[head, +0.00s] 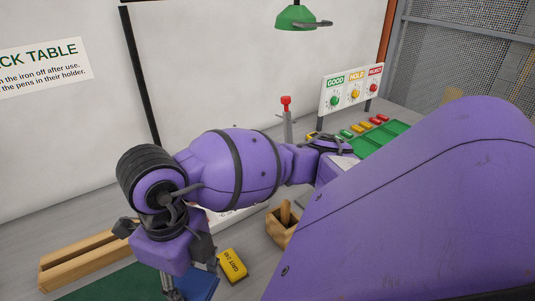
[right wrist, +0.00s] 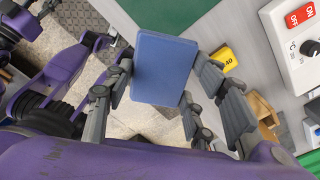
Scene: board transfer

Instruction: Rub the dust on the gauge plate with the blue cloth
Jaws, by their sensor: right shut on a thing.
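My right gripper (right wrist: 158,85) is shut on the blue cloth (right wrist: 165,65), which looks like a flat, stiff rectangle between the fingers. In the head view my right arm crosses from the right, and its gripper (head: 170,262) points down at the lower left. Part of the blue cloth (head: 204,287) shows just right of it, at the bottom edge. I cannot make out the gauge plate or any dust; my arm covers much of the table. I cannot identify my left gripper in either view.
A yellow grit block (head: 232,265) lies right of the cloth. A wooden holder (head: 282,230) stands beyond it. Wooden rails (head: 85,260) and a green mat (head: 105,287) are at left. A white switch box (right wrist: 296,45) stands at right in the wrist view. A signboard (head: 350,88) stands behind.

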